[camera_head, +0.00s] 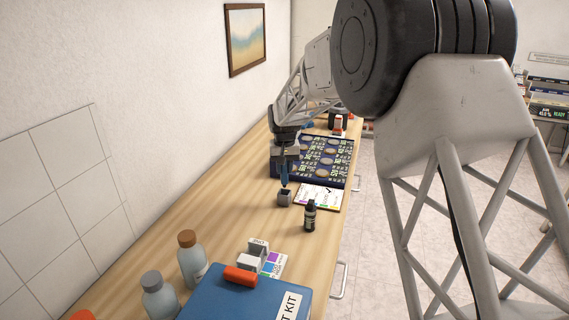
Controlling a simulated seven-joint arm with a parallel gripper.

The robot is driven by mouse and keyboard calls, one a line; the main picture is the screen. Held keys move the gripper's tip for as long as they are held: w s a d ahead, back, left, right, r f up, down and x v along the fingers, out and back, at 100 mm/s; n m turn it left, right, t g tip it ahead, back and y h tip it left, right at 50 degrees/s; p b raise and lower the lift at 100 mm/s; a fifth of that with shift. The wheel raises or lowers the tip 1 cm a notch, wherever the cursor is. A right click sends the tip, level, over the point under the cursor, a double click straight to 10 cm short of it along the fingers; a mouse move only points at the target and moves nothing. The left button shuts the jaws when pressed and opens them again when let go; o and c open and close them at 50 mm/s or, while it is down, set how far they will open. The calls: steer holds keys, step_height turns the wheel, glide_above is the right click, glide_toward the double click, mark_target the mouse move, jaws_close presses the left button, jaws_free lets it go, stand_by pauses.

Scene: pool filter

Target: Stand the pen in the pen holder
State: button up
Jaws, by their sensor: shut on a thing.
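My gripper (285,167) is in the middle of the view, pointing down, with a slim blue pen (284,181) between its fingers. The pen hangs roughly upright. Its lower end is at or just above a small grey square pen holder (284,198) on the wooden counter. I cannot tell whether the tip is inside the holder's opening or still over it. The gripper's fingers are small and dark here, and they hide the pen's upper part.
A dark patterned mat (325,160) lies behind, with a white card (318,196) before it. A small black bottle (310,216) stands right of the holder. The counter left of the holder is clear.

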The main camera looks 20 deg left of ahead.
mark_target(284, 184)
steer(key=shift+f, duration=0.5)
steer(key=shift+f, duration=1.35)
stand_by(1.6)
steer(key=o, duration=1.5)
